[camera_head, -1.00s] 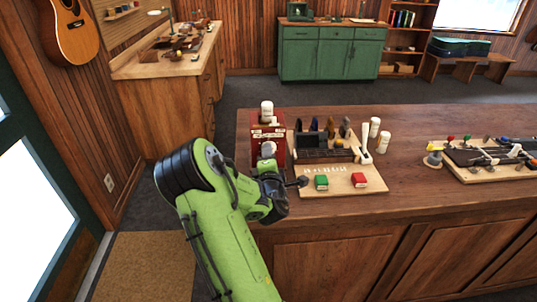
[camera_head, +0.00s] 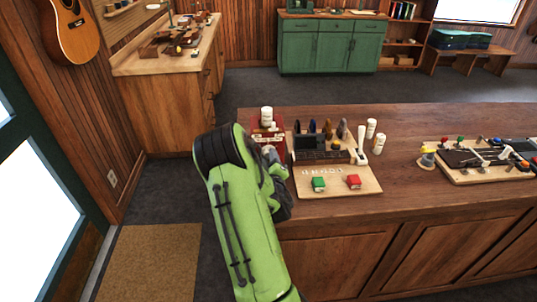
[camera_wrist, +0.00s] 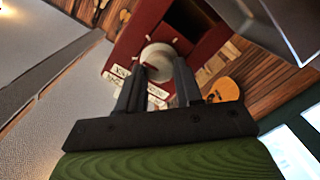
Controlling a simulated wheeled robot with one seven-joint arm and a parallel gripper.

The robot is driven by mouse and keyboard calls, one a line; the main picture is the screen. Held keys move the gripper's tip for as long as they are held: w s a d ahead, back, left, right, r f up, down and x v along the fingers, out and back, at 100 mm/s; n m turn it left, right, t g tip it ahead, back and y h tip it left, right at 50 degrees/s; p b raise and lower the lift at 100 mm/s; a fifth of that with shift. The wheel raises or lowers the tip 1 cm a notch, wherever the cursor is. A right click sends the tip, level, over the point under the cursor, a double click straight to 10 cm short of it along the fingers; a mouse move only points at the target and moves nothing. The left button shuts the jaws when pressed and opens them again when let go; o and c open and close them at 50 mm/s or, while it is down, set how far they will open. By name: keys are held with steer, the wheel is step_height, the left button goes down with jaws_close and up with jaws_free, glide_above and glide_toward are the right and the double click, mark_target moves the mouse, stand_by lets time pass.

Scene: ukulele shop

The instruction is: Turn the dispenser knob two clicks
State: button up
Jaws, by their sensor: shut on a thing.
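The red dispenser (camera_head: 257,134) stands at the left end of the wooden counter, with a white cylinder on its top. Its pale round knob (camera_wrist: 158,58) faces the wrist camera. My gripper (camera_wrist: 158,75) has one dark finger on each side of the knob and is shut on it. The wrist view is rolled, so the dispenser looks tilted there. In the head view my green arm covers most of the dispenser's lower part, and my fingertips are hidden.

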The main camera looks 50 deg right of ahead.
steer(key=m+p, duration=0.3)
steer(key=m, duration=0.2)
steer(key=shift+s+f+m, duration=0.1)
steer(key=shift+m, duration=0.2)
steer(key=shift+p, duration=0.3)
steer(key=o, duration=1)
steer(key=shift+o, duration=0.2)
